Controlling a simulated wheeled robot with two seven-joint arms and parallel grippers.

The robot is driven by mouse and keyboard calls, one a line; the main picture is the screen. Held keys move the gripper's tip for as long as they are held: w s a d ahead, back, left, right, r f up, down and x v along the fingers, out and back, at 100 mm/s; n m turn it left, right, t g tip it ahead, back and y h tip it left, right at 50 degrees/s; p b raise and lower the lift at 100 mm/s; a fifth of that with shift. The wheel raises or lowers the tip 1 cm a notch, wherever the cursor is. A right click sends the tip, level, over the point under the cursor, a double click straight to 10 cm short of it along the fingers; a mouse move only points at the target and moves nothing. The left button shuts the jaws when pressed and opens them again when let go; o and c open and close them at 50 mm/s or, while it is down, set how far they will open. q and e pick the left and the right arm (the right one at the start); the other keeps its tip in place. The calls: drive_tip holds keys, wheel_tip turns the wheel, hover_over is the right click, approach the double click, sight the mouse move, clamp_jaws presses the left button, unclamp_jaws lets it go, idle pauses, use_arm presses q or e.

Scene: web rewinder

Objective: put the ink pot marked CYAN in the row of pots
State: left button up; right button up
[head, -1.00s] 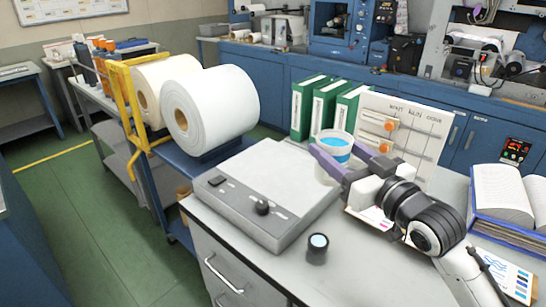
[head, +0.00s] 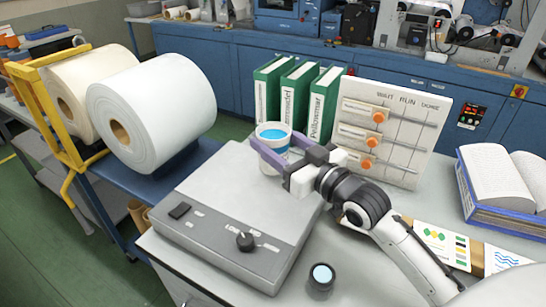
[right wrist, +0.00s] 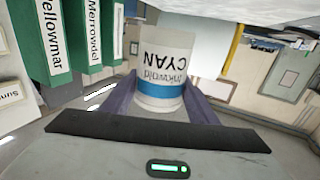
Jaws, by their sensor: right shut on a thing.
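The ink pot marked CYAN (head: 272,135) is a pale, see-through pot with blue showing at its open top. In the right wrist view the pot (right wrist: 162,75) shows its CYAN label and a blue band, upside down in that picture. My right gripper (head: 274,150) is shut on the pot, with a purple finger on either side. The pot looks upright, near the far edge of the grey machine box; its exact height is unclear. I cannot pick out a row of pots for certain. My left gripper is not in view.
Green binders (head: 298,100) and a WAIT/RUN/DONE board (head: 392,135) stand behind the gripper. The grey box (head: 235,215) with a knob fills the bench's left part. A small dark jar (head: 321,278) stands in front. White rolls (head: 150,112) are at left, an open book (head: 500,180) at right.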

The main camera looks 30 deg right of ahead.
drive_tip(key=shift+f, duration=1.8)
drive_tip(key=shift+f, duration=0.15)
drive_tip(key=o, duration=1.3)
